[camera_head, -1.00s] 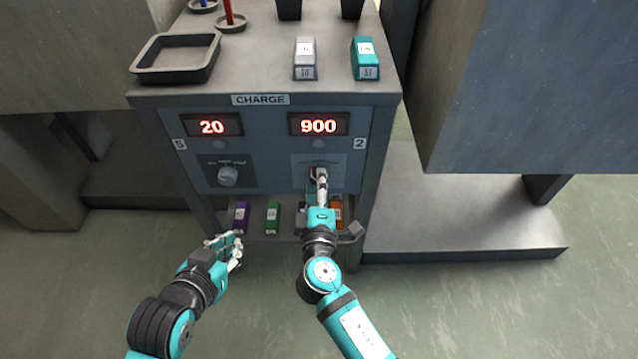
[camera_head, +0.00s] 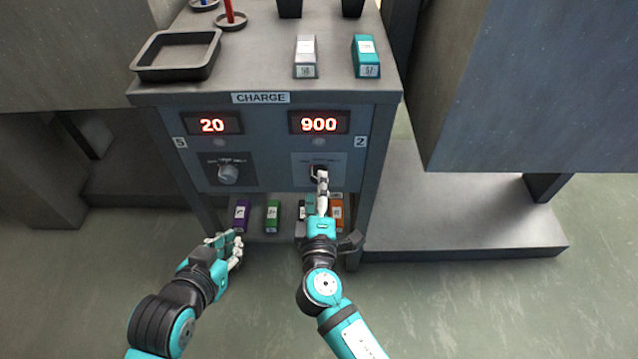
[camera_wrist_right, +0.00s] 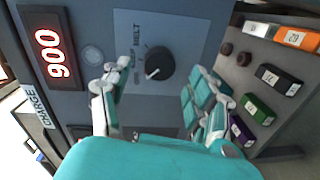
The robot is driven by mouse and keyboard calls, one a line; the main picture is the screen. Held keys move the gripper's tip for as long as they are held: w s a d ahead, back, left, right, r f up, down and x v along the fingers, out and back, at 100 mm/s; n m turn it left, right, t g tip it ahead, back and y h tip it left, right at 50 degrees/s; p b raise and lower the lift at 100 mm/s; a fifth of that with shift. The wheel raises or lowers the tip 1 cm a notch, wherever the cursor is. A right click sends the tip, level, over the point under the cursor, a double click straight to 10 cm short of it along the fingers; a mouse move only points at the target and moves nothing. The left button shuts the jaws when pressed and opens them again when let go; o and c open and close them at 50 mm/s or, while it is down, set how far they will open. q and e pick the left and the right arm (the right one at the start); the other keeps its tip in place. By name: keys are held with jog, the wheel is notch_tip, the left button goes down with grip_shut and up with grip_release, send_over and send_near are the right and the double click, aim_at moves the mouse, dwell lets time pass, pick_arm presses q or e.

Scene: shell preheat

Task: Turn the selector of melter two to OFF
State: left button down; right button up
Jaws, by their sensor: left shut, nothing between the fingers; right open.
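Melter two's selector, a round dark knob (camera_wrist_right: 160,63), sits on a grey plate under the red 900 display (camera_head: 319,123), on the side marked 2 (camera_head: 360,142). In the head view the knob is mostly hidden behind my right gripper (camera_head: 321,182). In the right wrist view a small white mark on the knob points toward the plate lettering. "MELT" is readable; the other words are too small. My right gripper (camera_wrist_right: 155,92) is open, its fingers on either side of the knob's line and apparently apart from it. My left gripper (camera_head: 236,248) is shut and empty, low at the left.
Another knob (camera_head: 228,174) is under the 20 display (camera_head: 212,124), marked 5. Purple (camera_head: 242,216), green (camera_head: 273,216) and orange (camera_head: 337,213) blocks stand on the lower shelf. A tray (camera_head: 150,74) and grey and teal blocks are on top.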

jog(key=s, duration=0.9)
jog(key=shift+s+r, duration=0.3)
jog(key=shift+s, duration=0.05)
